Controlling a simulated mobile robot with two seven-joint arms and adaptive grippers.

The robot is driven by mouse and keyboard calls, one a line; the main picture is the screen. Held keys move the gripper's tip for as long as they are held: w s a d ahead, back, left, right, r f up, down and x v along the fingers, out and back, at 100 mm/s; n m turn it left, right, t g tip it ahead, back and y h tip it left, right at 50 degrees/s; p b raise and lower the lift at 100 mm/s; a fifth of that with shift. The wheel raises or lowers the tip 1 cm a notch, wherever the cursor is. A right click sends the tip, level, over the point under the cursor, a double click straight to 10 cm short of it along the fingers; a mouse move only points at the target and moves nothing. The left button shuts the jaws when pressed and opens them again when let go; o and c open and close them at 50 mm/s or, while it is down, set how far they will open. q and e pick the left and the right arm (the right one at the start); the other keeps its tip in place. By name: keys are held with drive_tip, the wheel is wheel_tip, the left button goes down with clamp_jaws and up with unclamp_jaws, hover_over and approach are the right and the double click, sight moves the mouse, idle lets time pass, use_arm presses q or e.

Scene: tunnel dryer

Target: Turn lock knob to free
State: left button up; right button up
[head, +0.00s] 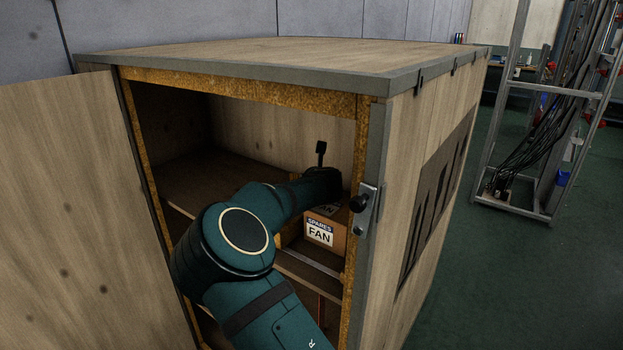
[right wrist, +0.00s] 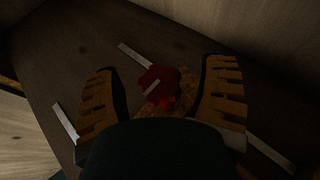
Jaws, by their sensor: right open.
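A red knob (right wrist: 160,86) with a pale bar across it shows in the right wrist view, on a dark wooden surface. My right gripper (right wrist: 160,68) is open, with one ribbed finger on each side of the knob and a gap to both. I cannot tell how far above the knob the fingers are. In the head view my right arm reaches into the open wooden cabinet; its fingers and the red knob are hidden there. My left gripper is not in view.
The cabinet door (head: 85,215) stands open at the left. A latch with a black knob (head: 360,203) is on the right front post. A box marked "SPARES FAN" (head: 320,232) sits on a shelf inside near the arm. Pale strips (right wrist: 135,54) lie around the red knob.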

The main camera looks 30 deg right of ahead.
drive_tip(key=v, duration=1.2)
drive_tip(key=shift+s, duration=0.1)
